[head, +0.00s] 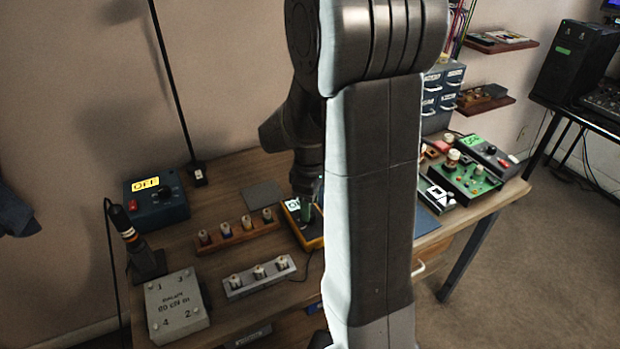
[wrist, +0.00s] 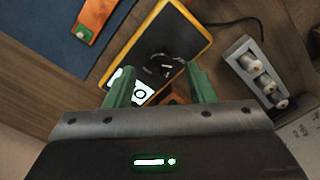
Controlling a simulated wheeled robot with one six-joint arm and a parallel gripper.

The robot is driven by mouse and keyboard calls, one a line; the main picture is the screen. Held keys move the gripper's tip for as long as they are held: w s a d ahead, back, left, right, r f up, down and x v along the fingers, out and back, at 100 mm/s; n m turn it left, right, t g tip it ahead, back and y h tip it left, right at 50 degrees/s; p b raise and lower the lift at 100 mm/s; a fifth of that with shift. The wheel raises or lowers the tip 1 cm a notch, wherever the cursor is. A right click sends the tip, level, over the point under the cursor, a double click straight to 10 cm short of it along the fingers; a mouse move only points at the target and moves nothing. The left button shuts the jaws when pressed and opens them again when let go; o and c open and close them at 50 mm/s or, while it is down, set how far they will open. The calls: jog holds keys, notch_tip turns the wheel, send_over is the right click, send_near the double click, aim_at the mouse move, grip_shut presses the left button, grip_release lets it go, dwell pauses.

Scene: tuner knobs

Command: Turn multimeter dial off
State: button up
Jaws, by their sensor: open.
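The multimeter (wrist: 188,22) is a dark box with a yellow rim, lying on the wooden desk. In the head view, the multimeter (head: 313,243) is partly hidden behind my arm. Its dark dial (wrist: 158,65) has pale marks and shows between my fingers in the wrist view. Its lit white display (wrist: 122,82) is partly covered by the left finger. My gripper (wrist: 159,69) has two green fingers, spread apart on either side of the dial and holding nothing. In the head view my gripper (head: 307,196) points down over the multimeter. Whether the fingers touch it, I cannot tell.
A wooden knob rack (head: 237,234) and a grey knob block (head: 260,277) stand left of the multimeter. A blue box (head: 155,200) labelled OFF stands at the back left. A green circuit board (head: 465,180) lies to the right. A cable runs beside the multimeter.

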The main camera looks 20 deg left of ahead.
notch_tip(320, 180, up, 11)
jog(key=shift+p, duration=0.3)
dwell(0.4)
notch_tip(320, 180, down, 14)
jog(key=shift+r+b, duration=0.15)
jog(key=shift+b, duration=0.25)
jog(key=shift+r, duration=0.1)
